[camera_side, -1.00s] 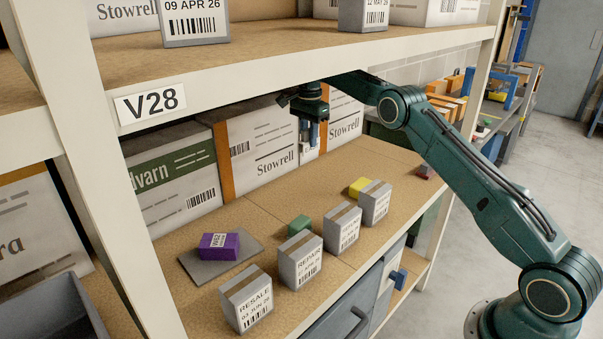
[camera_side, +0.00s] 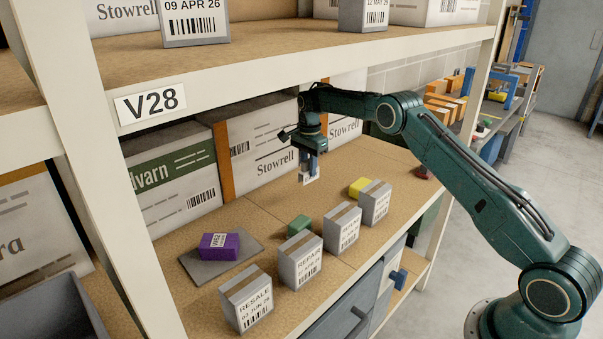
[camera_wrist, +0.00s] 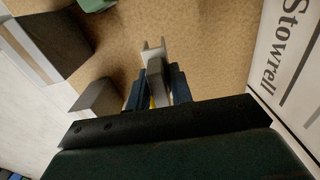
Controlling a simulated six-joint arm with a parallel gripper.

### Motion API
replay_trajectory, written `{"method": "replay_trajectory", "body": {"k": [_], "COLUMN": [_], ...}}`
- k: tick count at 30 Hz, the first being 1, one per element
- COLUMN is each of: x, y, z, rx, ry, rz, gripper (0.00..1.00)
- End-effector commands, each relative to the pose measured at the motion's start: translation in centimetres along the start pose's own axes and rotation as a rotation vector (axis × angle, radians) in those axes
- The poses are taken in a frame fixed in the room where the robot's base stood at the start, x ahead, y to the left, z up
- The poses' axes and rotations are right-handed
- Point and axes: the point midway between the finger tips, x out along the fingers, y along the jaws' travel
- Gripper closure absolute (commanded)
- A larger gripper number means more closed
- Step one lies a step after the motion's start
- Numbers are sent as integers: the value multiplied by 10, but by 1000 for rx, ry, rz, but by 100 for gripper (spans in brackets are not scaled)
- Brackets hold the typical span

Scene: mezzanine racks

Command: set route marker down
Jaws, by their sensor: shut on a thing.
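My gripper (camera_side: 310,166) hangs pointing down above the middle of the shelf board, in front of the Stowrell cartons. It is shut on a pale grey piece, taken as the route marker (camera_side: 311,178). The marker's lower end looks clear of the board. In the wrist view, the marker (camera_wrist: 154,62) sticks out past the two blue fingers of my gripper (camera_wrist: 157,85), and its far end looks notched. The fingers cover part of it.
A row of grey labelled boxes (camera_side: 301,262) stands along the front edge. A green block (camera_side: 299,225), a yellow block (camera_side: 359,187) and a purple block (camera_side: 219,246) on a grey mat (camera_side: 200,272) are on the board. Cartons (camera_side: 262,150) line the back; a shelf hangs above.

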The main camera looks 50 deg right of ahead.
Motion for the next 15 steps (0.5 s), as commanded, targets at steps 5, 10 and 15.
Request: {"method": "replay_trajectory", "body": {"k": [5,10,15], "x": [34,54,59], "y": [0,0,0], "z": [0,0,0], "rx": [0,0,0], "ry": [0,0,0], "rz": [2,0,-1], "gripper": [100,100,100]}}
